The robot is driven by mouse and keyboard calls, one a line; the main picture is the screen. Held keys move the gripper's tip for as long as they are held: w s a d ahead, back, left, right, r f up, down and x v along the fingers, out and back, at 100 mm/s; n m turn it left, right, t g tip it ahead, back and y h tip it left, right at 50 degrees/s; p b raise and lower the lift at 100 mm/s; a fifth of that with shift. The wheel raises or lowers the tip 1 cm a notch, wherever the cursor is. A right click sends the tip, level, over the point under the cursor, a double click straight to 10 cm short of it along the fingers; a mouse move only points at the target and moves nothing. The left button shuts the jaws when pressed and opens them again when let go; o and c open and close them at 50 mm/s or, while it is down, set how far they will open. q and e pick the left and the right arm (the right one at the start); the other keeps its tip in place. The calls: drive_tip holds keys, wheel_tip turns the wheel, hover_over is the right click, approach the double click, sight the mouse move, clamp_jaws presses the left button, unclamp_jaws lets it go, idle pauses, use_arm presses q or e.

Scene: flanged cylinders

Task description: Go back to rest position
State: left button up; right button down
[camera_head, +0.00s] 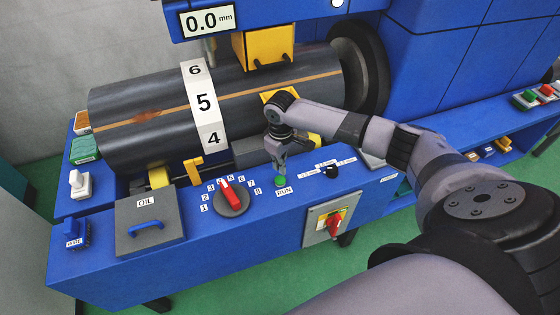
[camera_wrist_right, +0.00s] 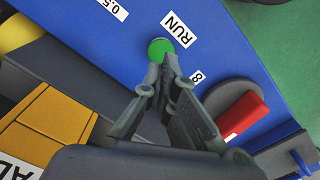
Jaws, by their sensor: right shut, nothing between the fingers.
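My right gripper (camera_head: 281,173) is shut and empty, pointing down just above the green RUN button (camera_head: 281,181) on the blue machine panel. In the right wrist view the closed fingertips (camera_wrist_right: 165,62) sit by the green button (camera_wrist_right: 160,48); I cannot tell whether they touch it. My right arm reaches in from the right side of the head view. My left gripper is not in view.
A red selector knob (camera_head: 232,193) and a red-yellow switch (camera_head: 335,222) are beside the gripper. Behind it are a large dark cylinder (camera_head: 130,118) and a yellow block (camera_head: 262,48). The OIL lid (camera_head: 150,222) is shut. Green floor (camera_head: 385,240) is open in front.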

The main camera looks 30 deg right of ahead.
idle(0.3)
